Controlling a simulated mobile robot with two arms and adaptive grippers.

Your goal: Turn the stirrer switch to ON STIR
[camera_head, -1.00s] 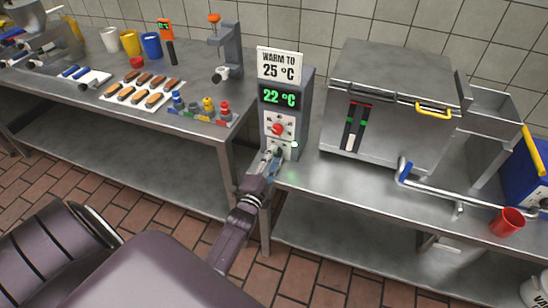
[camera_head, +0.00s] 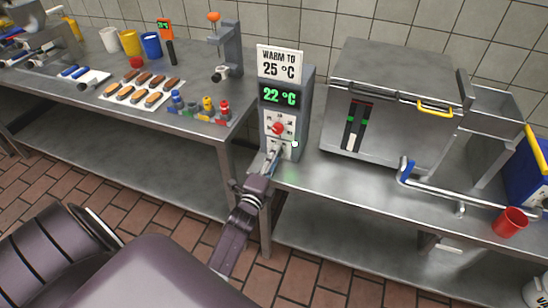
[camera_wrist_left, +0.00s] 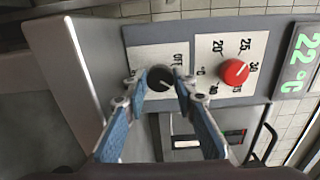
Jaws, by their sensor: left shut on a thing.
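The control box (camera_head: 265,118) stands upright on the steel counter, with a "WARM TO 25 °C" sign and a green 22 °C display. Its red temperature knob (camera_head: 278,128) also shows in the left wrist view (camera_wrist_left: 234,72). The black stirrer knob (camera_wrist_left: 160,78) sits on a white plate below it, with "OFF" printed beside it. Other print there is partly hidden by the fingers. My left gripper (camera_head: 273,155) is at this lower plate. In the left wrist view its blue-padded fingers (camera_wrist_left: 162,86) are shut on the black knob from both sides. My right gripper is out of view.
A steel tank (camera_head: 385,100) with a yellow handle stands right of the box. A blue-ended pipe (camera_head: 430,184) and red cup (camera_head: 510,222) are farther right. The left table holds a tray of bars (camera_head: 140,92), coloured cups and a stand (camera_head: 232,50).

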